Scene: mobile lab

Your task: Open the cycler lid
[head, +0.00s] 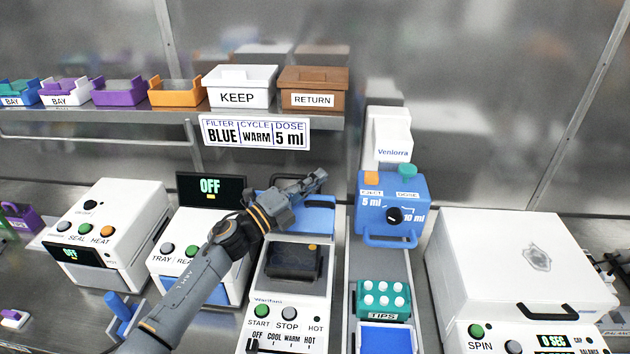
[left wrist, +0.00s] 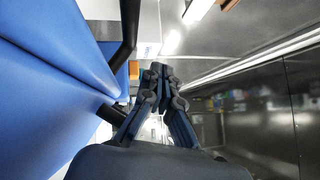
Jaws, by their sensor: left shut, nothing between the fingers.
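The cycler (head: 256,290) is the white machine at the middle, with START and STOP buttons and an OFF, COOL, WARM, HOT slider. Its blue lid (head: 314,218) appears raised at the back, behind a dark block (head: 293,261) on top of the body. My left gripper (head: 320,176) is shut and empty at the lid's upper edge, partly covering it. In the left wrist view the shut fingers (left wrist: 160,70) are beside the blue lid (left wrist: 50,80) and its black handle (left wrist: 129,35). Whether they touch is unclear. My right gripper is out of view.
A blue dispenser (head: 393,200) and a tips box (head: 383,300) stand right of the cycler. A white SPIN machine (head: 505,260) is farther right. A reader (head: 180,265) and a sealer (head: 115,225) stand left. A shelf with bins (head: 240,88) runs above.

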